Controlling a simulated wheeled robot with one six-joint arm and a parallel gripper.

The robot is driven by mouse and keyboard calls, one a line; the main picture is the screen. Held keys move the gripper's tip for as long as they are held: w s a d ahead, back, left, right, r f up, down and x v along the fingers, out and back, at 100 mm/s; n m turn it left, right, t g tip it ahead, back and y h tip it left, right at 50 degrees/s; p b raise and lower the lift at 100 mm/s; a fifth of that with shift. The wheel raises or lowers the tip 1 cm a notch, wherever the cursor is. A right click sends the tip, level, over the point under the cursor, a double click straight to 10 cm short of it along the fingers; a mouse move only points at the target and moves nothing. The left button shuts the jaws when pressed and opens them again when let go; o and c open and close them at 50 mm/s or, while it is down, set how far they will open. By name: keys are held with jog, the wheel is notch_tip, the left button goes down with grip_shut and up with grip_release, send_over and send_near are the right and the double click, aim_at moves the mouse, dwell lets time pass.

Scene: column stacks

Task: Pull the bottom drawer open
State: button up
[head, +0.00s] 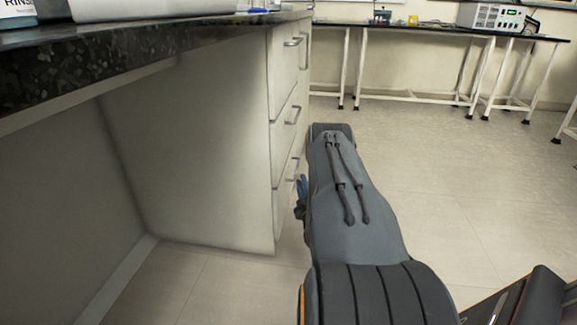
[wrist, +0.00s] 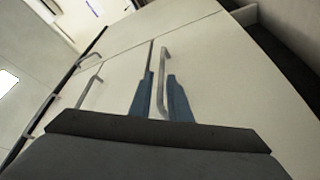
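The bottom drawer is the lowest front of a pale cabinet (head: 200,150) under the counter at the left of the head view. Its silver bar handle (head: 293,170) shows at the cabinet's front edge, partly beside my arm. The drawer looks closed. In the wrist view the handle (wrist: 163,80) stands on the pale drawer front (wrist: 225,70). My gripper (wrist: 160,97) is open, its two blue fingers on either side of the handle with gaps visible. In the head view my gripper (head: 301,190) is close to the bottom drawer front, mostly hidden by my arm.
Two more drawer handles, the top one (head: 293,42) and the middle one (head: 293,115), stick out above. A dark speckled counter (head: 100,50) overhangs the cabinet. Open tiled floor (head: 450,190) lies to the right. A white-legged bench (head: 420,28) stands at the back.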

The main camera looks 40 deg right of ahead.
aim_at(297, 168)
jog(key=b+x, duration=0.1)
jog(key=x, duration=0.2)
jog(key=b+x, duration=0.1)
jog(key=x, duration=0.1)
jog(key=b+x, duration=0.1)
jog(key=x, duration=0.2)
jog(key=shift+w+a, duration=0.1)
jog(key=shift+w, duration=0.35)
grip_shut()
